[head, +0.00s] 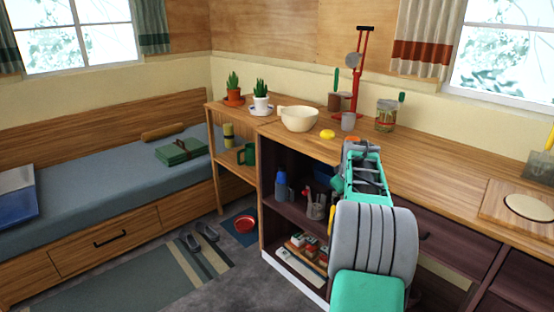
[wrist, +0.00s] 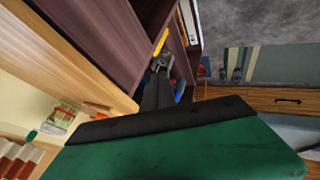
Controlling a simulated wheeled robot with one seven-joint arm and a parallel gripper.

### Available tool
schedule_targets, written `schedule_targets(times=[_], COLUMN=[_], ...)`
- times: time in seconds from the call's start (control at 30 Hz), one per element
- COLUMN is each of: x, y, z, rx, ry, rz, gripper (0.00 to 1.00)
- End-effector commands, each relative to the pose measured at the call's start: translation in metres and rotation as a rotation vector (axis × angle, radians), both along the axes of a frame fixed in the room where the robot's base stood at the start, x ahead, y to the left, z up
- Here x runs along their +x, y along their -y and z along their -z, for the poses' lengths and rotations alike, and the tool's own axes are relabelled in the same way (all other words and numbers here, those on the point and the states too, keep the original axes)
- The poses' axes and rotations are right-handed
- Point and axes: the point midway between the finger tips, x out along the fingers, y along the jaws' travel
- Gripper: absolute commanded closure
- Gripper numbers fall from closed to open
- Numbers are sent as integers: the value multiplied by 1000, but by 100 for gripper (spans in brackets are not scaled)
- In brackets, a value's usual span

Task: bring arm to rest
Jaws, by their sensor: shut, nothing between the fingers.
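My arm shows in the head view, rising from the lower right as thick grey and teal links in front of the cabinet and over the counter edge. Its fingertips are hidden there. In the wrist view my gripper (wrist: 160,64) has its dark fingers together, with nothing held. It is beside the dark cabinet front, close in the picture to a yellow bar-like piece (wrist: 161,42); I cannot tell whether they touch. The same kind of yellow piece (head: 331,220) shows left of my arm in the head view.
Open shelves (head: 285,212) below hold several items. Slippers (head: 200,242) lie on the floor by the bed (head: 100,190). Floor between is mostly clear.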

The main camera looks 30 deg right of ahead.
Motion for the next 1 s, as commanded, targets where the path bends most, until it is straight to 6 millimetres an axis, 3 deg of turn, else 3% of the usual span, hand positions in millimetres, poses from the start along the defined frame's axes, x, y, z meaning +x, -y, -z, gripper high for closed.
schedule_targets(times=[0.07, 0.13, 0.27, 0.37, 0.5, 0.6, 0.7, 0.77, 1.0], x=[6, 9, -3, -31, -98, -152, -193, -207, -214], y=[-28, -71, -181, -264, -367, -417, -444, -451, -454], z=[-18, -35, -70, -87, -99, -95, -85, -79, -75], rx=[20, 60, 162, 239, 336, 384, 413, 421, 426], ry=[3, 1, -16, -43, -101, -148, -185, -197, -204], rz=[-9, -17, -24, -20, -8, 9, 26, 34, 40], gripper=[100, 100, 100, 100, 100, 100, 100, 100, 100])
